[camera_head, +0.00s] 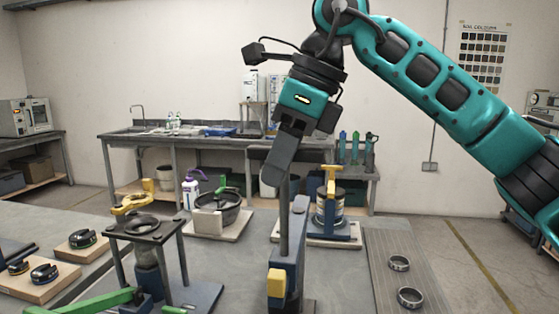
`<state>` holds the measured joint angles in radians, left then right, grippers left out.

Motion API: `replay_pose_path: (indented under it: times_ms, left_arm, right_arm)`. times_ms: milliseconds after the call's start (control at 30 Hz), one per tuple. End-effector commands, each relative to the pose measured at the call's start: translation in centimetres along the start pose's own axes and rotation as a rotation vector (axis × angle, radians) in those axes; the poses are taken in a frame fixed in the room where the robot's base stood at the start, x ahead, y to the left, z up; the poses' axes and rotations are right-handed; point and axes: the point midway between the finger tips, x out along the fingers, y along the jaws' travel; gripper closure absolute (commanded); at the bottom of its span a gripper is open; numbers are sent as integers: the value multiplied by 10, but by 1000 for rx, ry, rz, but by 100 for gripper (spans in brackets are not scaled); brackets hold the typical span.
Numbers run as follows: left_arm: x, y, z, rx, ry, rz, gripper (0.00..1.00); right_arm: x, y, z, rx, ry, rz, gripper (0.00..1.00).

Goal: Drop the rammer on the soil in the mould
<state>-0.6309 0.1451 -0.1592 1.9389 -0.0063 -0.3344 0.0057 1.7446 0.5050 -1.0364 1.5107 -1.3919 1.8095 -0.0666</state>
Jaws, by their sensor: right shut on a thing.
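My right gripper (272,178) comes down from the upper right. Its dark fingers are shut on the top of a slim upright grey rod (284,222), whose upper end they hide. The rod rises beside a blue post (294,255) with a yellow block (276,283) on its side. Behind and to the right, a round metal vessel (328,213) that looks like the mould stands in a blue and yellow frame (331,177) on a pale board. I cannot tell for sure which part is the rammer, and the soil is not clear. My left gripper is not in view.
A dark stand with a round hole (142,223) is at the left, with a green lever (95,302) in front. A bowl (215,213) sits behind. Two metal rings (410,297) lie on a ribbed mat (385,262) at the right. A workbench (225,141) lines the back wall.

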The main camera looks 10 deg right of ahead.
Motion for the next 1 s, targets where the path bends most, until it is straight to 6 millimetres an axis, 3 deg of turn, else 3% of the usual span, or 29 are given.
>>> replay_pose_path:
  times_ms: [33, 67, 267, 500, 633, 1000]
  left_arm:
    - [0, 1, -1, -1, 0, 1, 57]
    - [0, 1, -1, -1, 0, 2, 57]
    - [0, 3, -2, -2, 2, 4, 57]
    - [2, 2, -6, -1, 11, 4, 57]
    - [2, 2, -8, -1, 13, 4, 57]
    - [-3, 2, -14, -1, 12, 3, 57]
  right_arm:
    - [-7, -1, 3, 1, -20, -10, 100]
    - [-7, -1, 3, 1, -20, -11, 73]
    - [-5, -1, 2, 0, -15, -7, 55]
    - [-5, -1, 2, 0, -12, -6, 55]
    - [-16, -1, 2, 0, -13, -8, 55]
    - [-94, 0, 2, 1, -16, -8, 55]
